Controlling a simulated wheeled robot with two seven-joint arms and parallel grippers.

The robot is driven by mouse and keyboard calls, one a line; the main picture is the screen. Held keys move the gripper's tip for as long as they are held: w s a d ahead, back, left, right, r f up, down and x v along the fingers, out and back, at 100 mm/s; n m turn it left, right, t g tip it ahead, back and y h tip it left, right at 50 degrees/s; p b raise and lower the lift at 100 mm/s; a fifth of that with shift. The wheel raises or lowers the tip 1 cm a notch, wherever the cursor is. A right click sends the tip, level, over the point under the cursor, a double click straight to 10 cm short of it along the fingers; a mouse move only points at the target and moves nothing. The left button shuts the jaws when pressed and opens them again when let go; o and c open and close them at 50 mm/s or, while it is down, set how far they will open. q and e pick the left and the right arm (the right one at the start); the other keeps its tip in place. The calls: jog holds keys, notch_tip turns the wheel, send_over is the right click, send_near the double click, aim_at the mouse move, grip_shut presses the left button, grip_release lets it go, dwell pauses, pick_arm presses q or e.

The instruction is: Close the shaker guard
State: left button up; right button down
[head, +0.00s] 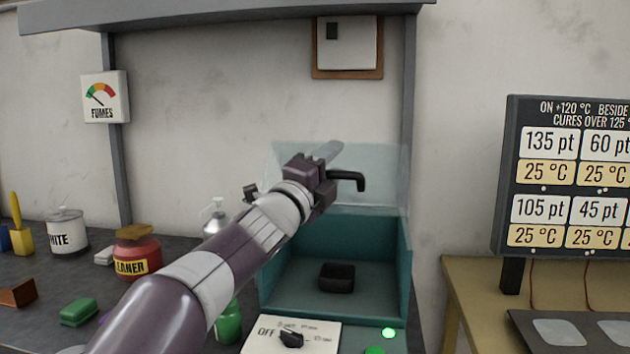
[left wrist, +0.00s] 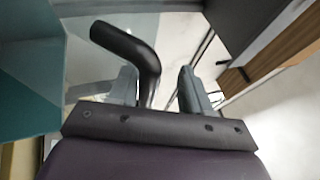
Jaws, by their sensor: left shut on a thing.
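The shaker (head: 407,255) is a teal open-fronted box on the bench in the head view. Its clear guard (head: 385,160) stands raised above the box, so the inside is open to view. A black bent handle (head: 358,181) sticks out from the guard. My left gripper (head: 327,168) is shut on this handle, in front of the clear panel. In the left wrist view the handle (left wrist: 128,45) runs down between the two grey fingers, close to the left one. My left arm hides part of the shaker's left side. My right gripper is not in view.
A black block (head: 337,277) sits inside the shaker. A dial panel (head: 290,337) and green lights (head: 388,333) are at its front. Bottles, a red cleaner jar (head: 137,252) and a white tin (head: 67,232) stand left. A sign board (head: 568,180) stands right.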

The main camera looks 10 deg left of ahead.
pick_arm(q)
jog(key=b+v, duration=0.2)
jog(key=v, duration=1)
jog(key=shift+r, duration=0.3)
